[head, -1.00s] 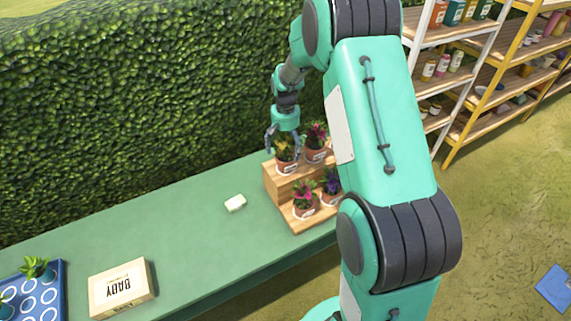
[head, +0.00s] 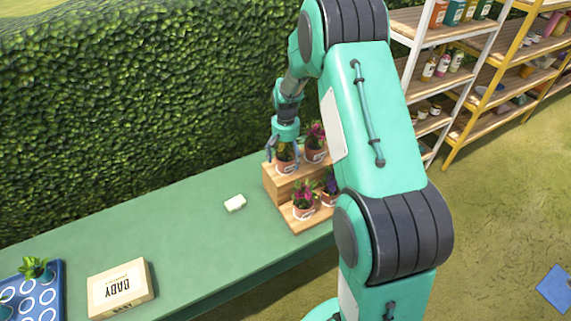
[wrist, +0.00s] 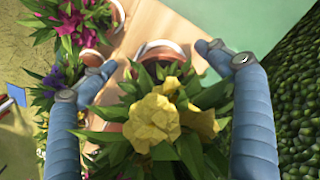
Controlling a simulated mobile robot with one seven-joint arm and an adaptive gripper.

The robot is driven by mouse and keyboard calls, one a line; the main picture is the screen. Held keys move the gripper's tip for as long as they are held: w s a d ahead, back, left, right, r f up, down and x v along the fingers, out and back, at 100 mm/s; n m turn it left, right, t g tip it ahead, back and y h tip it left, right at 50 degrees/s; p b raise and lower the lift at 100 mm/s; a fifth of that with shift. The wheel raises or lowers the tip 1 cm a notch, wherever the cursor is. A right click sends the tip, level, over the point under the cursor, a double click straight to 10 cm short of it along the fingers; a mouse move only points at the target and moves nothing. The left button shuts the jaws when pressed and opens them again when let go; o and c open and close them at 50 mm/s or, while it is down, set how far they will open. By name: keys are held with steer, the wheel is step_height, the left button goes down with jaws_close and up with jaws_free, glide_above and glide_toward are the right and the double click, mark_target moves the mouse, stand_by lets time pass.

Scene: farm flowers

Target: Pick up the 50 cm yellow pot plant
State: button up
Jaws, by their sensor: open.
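The yellow-flowered pot plant (wrist: 152,118) fills the middle of the wrist view, with its terracotta pot rim (wrist: 160,50) partly hidden by leaves. In the head view its pot (head: 285,167) stands on the upper step of the wooden stand, at the left. My gripper (head: 283,150) is above and around this plant, pointing down. In the wrist view my gripper (wrist: 160,70) is open, one blue finger on each side of the yellow flowers. Whether the fingers touch the pot cannot be told.
Other pot plants stand close by: a pink one (head: 316,148) beside it, a magenta one (head: 304,203) and a purple one (head: 331,187) on the lower step of the wooden stand (head: 292,184). A hedge (head: 130,100) rises behind the green table (head: 195,235).

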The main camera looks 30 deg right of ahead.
steer(key=c, duration=1.6)
steer(key=shift+r, duration=0.15)
steer(key=shift+r, duration=0.6)
step_height(320, 180, up, 2)
steer(key=shift+r, duration=0.1)
steer(key=s+a, duration=0.1)
steer(key=s, duration=0.4)
steer(key=s+a+r, duration=0.1)
steer(key=s+a, duration=0.1)
steer(key=s, duration=0.3)
steer(key=s+a+p, duration=0.1)
steer(key=s, duration=0.4)
steer(key=shift+s+a+r, duration=0.15)
steer(key=shift+s+r, duration=0.05)
